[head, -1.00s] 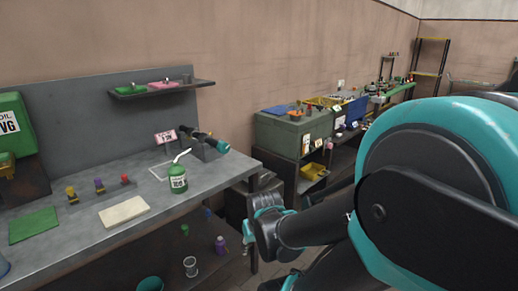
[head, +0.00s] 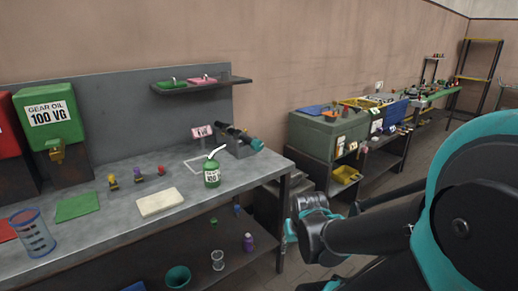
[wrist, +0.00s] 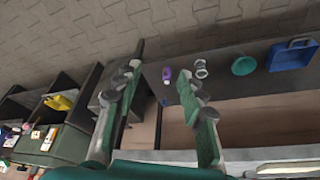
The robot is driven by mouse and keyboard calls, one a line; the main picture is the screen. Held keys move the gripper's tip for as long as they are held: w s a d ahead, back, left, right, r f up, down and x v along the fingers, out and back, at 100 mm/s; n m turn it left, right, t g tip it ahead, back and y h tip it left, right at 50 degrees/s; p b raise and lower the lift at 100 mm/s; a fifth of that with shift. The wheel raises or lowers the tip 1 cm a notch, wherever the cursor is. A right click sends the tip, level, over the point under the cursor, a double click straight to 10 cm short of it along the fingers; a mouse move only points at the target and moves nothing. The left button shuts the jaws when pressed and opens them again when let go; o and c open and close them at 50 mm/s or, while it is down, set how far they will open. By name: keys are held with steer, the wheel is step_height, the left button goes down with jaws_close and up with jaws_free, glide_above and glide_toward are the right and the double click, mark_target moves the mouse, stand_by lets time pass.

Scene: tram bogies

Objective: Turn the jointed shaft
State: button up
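A dark jointed shaft (head: 232,132) with a teal end lies tilted across a grey bracket (head: 240,149) at the right end of the workbench. Its far part is small and hard to make out. My gripper (wrist: 160,72) shows in the wrist view with its two fingers wide apart and nothing between them. In the head view my arm hangs right of the bench, with its end low and in front of the bench's right edge, apart from the shaft. The shaft does not show in the wrist view.
A green oil can (head: 212,174) with a spout stands just in front of the bracket. A pink-fronted sign (head: 202,131) stands beside it. A beige pad (head: 160,202) and a green mat (head: 78,206) lie further left. A shelf (head: 205,85) hangs above. A green cabinet (head: 325,135) stands to the right.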

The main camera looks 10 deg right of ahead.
steer(key=o, duration=0.4)
steer(key=shift+w+a, duration=0.15)
steer(key=shift+w, duration=0.1)
steer(key=o, duration=0.3)
steer(key=w+a+r+m+y, duration=0.1)
steer(key=w+m, duration=0.1)
steer(key=w, duration=0.1)
steer(key=w+a+r+m+t+y, duration=0.1)
steer(key=w+a+m, duration=0.1)
steer(key=w, duration=0.1)
steer(key=w+a+r+m+y, duration=0.1)
steer(key=w+m, duration=0.1)
steer(key=w, duration=0.1)
steer(key=shift+w+a+t+y, duration=0.3)
steer(key=shift+w+y, duration=0.1)
steer(key=m+t+y, duration=0.5)
steer(key=m+t, duration=0.5)
steer(key=m, duration=1.1)
glide_toward(259, 146)
steer(key=x, duration=1.1)
steer(key=shift+w+f, duration=0.15)
steer(key=shift+w, duration=0.15)
steer(key=shift+c, duration=0.3)
steer(key=c, duration=1.1)
